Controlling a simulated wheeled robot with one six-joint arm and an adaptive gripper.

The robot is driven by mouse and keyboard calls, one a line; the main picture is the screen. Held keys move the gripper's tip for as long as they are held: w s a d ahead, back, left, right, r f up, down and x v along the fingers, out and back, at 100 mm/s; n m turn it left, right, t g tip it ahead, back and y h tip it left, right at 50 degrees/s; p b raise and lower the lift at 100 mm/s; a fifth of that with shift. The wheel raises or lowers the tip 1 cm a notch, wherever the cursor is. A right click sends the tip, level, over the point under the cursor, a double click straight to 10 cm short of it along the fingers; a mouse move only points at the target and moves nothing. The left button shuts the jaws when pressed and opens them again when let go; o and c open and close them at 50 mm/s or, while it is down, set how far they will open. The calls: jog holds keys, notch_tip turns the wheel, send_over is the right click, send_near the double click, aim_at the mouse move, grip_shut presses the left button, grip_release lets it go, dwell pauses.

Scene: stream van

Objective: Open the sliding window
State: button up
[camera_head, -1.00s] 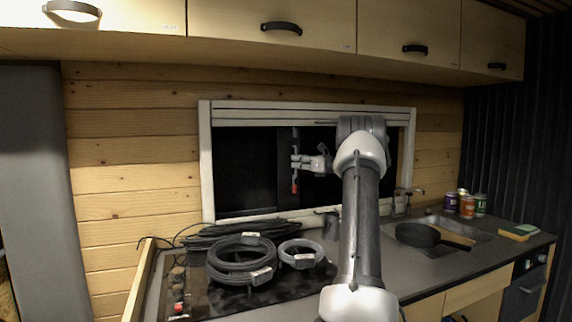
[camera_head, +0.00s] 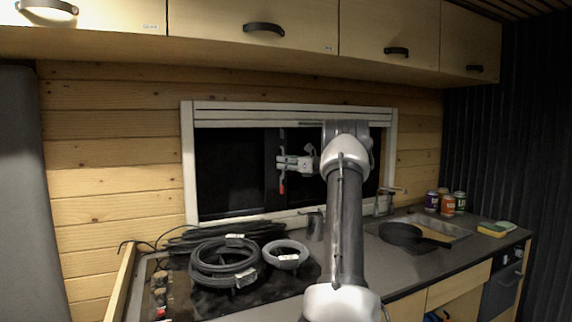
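The sliding window (camera_head: 232,168) is a dark pane in a white frame (camera_head: 188,165) on the wooden wall. A dark upright bar (camera_head: 270,160) divides it near the middle. A slim grey upright handle with a red lower end (camera_head: 282,187) stands at this bar. My gripper (camera_head: 282,162) points left and is at the handle, with its fingertips overlapping it in the picture. I cannot tell whether the fingers are closed on the handle or only beside it. My arm hides much of the right half of the window.
Coiled hoses (camera_head: 225,262) and black cables (camera_head: 215,233) lie on the counter below the window. A black pan (camera_head: 402,236), cans (camera_head: 447,204) and a sponge (camera_head: 491,229) are to the right. Wooden cupboards (camera_head: 250,55) hang above the window.

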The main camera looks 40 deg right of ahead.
jog(key=v, duration=1.2)
